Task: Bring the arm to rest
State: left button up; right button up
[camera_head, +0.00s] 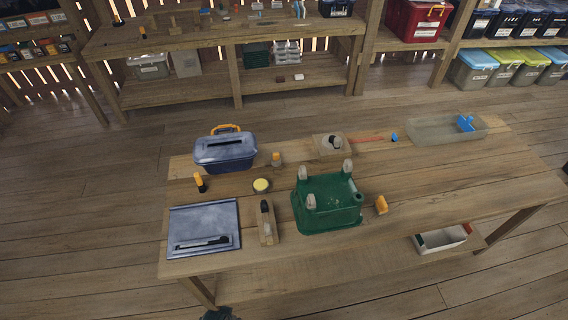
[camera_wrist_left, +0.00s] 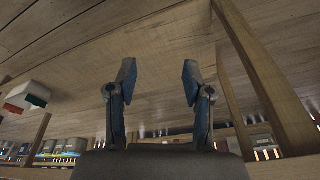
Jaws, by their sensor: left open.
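My left gripper (camera_wrist_left: 158,82) shows in the left wrist view with its two blue-tipped fingers spread apart and nothing between them. Wooden boards and a wooden post (camera_wrist_left: 262,80) lie beyond the fingers. In the head view neither gripper can be made out clearly; a small dark shape (camera_head: 217,314) shows at the bottom edge, in front of the table, and I cannot tell what it is. The wooden table (camera_head: 260,262) stands clear of any visible arm. My right gripper is in neither view.
On the table are a blue toolbox (camera_head: 225,150), a green upturned bin (camera_head: 328,203), a grey panel (camera_head: 203,222), a clear tray (camera_head: 432,129) and several small items. A white box (camera_head: 441,240) sits on the low shelf. Stocked shelves line the back; the floor between is clear.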

pick_arm(q)
jog(key=s+a+f+g, duration=0.1)
jog(key=s+f, duration=0.2)
jog(key=f, duration=0.5)
jog(key=s+f, duration=0.3)
jog(key=f, duration=0.4)
jog(key=s+a+f, duration=0.2)
jog(key=s+f, duration=0.8)
jog(key=s, duration=0.4)
jog(key=shift+s+a+f+g, duration=0.25)
jog(key=shift+a+f+g, duration=0.05)
jog(key=shift+g, duration=0.1)
